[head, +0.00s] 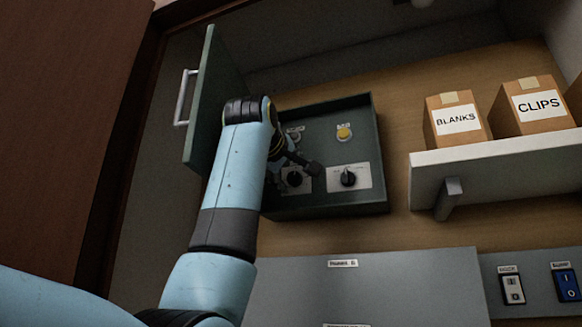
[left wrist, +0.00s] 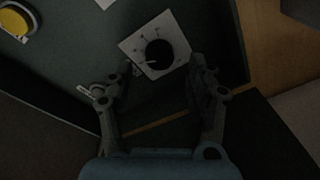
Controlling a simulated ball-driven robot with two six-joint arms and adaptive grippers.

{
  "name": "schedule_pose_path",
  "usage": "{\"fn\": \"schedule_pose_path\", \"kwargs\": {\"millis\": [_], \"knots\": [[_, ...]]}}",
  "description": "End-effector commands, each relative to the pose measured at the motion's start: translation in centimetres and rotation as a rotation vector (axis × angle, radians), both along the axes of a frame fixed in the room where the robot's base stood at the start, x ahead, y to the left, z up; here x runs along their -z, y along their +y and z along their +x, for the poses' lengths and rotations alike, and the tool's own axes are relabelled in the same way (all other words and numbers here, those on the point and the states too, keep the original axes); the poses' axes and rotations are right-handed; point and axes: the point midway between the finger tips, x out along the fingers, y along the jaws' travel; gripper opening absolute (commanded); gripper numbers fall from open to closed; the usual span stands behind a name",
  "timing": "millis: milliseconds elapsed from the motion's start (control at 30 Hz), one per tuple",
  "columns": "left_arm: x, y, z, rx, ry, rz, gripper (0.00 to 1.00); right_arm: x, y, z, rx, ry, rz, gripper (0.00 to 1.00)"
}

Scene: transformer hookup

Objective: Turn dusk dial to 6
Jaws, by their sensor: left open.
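An open dark green control box (head: 330,205) on the wall holds two black dials on pale plates. The left dial (head: 294,179) is partly behind my left gripper (head: 296,170). The right dial (head: 348,178) is in clear view. The labels are too small to read, so I cannot tell which is the dusk dial. In the left wrist view, a black dial (left wrist: 159,54) with a light pointer mark sits on a white plate with tick marks. My left gripper (left wrist: 162,68) is open, with its fingers either side of this dial's near side and nothing held. My right gripper is not in view.
A yellow button (head: 344,133) sits above the right dial. The box's door (head: 208,100) stands open at left. A shelf (head: 500,158) with boxes marked BLANKS (head: 457,120) and CLIPS (head: 538,105) is at right. Switches (head: 513,289) sit at lower right.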

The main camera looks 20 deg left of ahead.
Motion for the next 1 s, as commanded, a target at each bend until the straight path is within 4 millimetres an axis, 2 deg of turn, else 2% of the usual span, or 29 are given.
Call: {"fn": "schedule_pose_path", "kwargs": {"millis": [33, 200, 533, 933, 1000], "knots": [[-0.2, 0.1, 0.8, 0.0, 0.004, 0.001, 0.56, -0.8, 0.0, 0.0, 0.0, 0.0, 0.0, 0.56], [-0.1, 0.2, 2.6, 0.0, 0.001, 0.001, 0.56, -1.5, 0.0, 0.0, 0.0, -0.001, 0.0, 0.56], [0.1, 0.2, 3.0, 0.001, -0.001, 0.0, 0.56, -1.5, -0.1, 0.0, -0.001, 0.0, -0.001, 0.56], [0.1, 0.2, 3.0, 0.0, 0.0, 0.001, 0.05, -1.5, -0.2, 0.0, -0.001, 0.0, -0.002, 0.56], [0.1, 0.2, 3.0, 0.0, 0.0, 0.001, 0.01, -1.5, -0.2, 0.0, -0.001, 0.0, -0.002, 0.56]]}}
